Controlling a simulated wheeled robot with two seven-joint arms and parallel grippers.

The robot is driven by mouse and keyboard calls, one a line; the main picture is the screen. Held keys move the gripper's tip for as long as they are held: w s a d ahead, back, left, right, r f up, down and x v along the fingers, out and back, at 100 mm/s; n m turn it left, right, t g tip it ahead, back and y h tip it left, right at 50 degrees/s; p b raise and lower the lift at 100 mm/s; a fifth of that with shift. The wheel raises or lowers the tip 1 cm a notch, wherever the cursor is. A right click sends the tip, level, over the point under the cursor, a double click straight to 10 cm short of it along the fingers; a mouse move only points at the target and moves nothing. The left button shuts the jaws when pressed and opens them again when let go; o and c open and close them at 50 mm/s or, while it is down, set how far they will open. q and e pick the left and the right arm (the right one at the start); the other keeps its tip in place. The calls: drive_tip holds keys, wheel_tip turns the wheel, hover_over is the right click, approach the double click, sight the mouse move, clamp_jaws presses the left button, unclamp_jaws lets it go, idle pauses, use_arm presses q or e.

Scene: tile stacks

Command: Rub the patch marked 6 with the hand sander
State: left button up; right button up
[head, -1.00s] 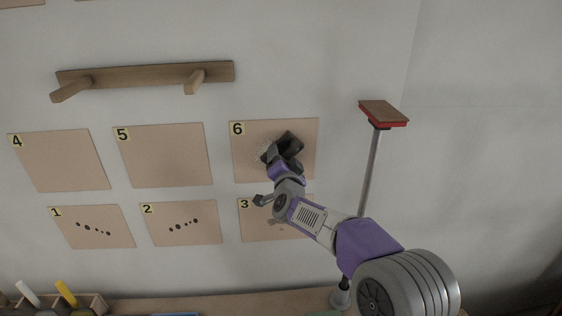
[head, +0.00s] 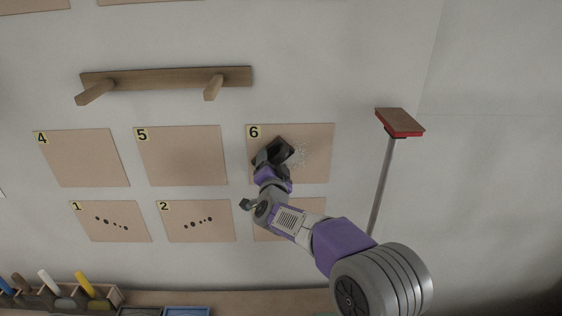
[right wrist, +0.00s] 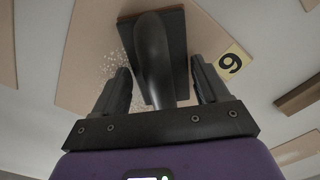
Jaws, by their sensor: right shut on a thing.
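The patch marked 6 (head: 318,165) is a tan square on the wall, with pale speckles on its right half in the head view. My right gripper (head: 272,158) is in front of its left half. In the right wrist view the right gripper (right wrist: 160,95) is shut on the dark handle of the hand sander (right wrist: 180,50), whose flat block lies over the patch (right wrist: 90,60). Whether the block touches the patch I cannot tell. The speckles show left of the sander there. The sander is partly hidden by my gripper in the head view. My left gripper is out of view.
Patches 4 (head: 82,160), 5 (head: 185,158), 1 (head: 112,225) and 2 (head: 200,225) are beside and below. A peg rail (head: 165,77) juts out above. A red-edged, long-handled tool (head: 400,122) stands at right. A marker rack (head: 60,298) is at lower left.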

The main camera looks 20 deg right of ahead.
drive_tip(key=shift+w+a, duration=0.15)
drive_tip(key=shift+a, duration=0.5)
drive_tip(key=v, duration=0.6)
drive_tip(key=shift+b, duration=0.35)
drive_tip(key=v, duration=0.3)
idle(0.5)
